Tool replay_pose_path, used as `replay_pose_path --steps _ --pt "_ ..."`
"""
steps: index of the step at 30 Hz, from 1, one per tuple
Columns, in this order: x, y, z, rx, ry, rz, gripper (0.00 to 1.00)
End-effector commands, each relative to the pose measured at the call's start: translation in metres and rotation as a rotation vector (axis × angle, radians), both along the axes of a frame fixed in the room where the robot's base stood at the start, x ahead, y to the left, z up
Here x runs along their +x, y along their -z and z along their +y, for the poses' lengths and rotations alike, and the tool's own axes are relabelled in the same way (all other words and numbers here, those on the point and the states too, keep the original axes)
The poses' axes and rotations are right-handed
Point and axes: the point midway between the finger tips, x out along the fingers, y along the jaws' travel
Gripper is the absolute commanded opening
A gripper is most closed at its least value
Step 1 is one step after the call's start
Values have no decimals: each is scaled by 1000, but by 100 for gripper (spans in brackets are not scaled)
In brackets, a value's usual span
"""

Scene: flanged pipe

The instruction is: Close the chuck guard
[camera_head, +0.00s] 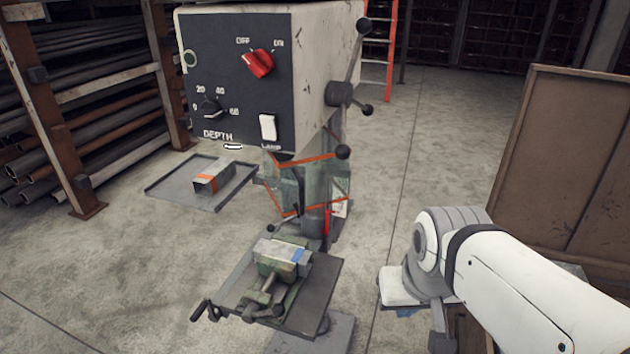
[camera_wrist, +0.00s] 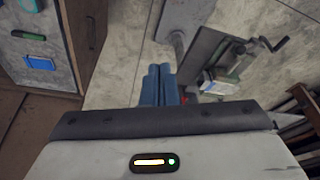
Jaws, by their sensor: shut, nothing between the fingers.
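The chuck guard (camera_head: 308,161) is a clear panel with orange-red edges, hanging below the drill press head (camera_head: 235,75) in the head view. The chuck area shows dimly through it, and I cannot tell how far the guard is swung. My gripper shows as two blue fingers (camera_wrist: 158,85) in the wrist view, shut together and empty. In the head view it is mostly hidden under my white arm, to the right of the drill press and apart from the guard.
A green vise (camera_head: 280,262) sits on the drill press table (camera_head: 318,285), which also shows in the wrist view (camera_wrist: 204,52). A grey tray (camera_head: 165,190) with an orange-banded block (camera_head: 213,177) is at left. Feed levers (camera_head: 345,93) project right from the head. A brown panel (camera_head: 570,150) stands at right.

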Motion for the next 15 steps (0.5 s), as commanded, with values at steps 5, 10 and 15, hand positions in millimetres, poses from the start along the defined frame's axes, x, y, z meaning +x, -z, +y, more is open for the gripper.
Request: replay_pose_path --steps 5,10,15 --pt "1 5 3 50 60 44 0" --pt "11 20 21 307 370 253 0" --pt "50 15 50 715 781 595 0"
